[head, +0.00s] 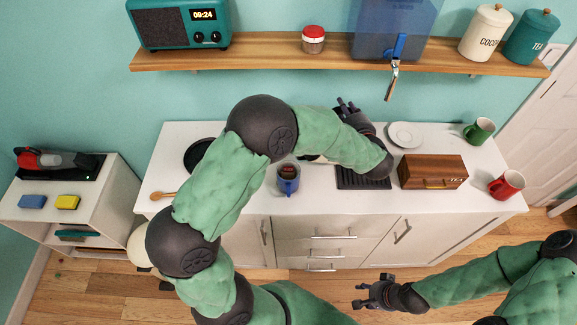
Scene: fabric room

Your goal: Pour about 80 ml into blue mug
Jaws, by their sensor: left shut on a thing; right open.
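The blue mug (288,184) stands upright on the white counter, left of centre, with something dark and reddish showing inside its rim. My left gripper (346,104) is near the back of the counter, to the right of and behind the mug, and apart from it. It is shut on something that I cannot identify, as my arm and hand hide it. A pale edge (318,159) shows under my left forearm; I cannot tell what it belongs to. My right gripper (362,293) is open and empty, low in front of the cabinet.
A blue dispenser (385,25) with a tap (399,46) stands on the wooden shelf (265,48). A dark ribbed tray (362,180), white plate (405,135), wooden box (433,172), green mug (478,131) and red mug (506,184) occupy the counter's right. My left arm crosses the counter.

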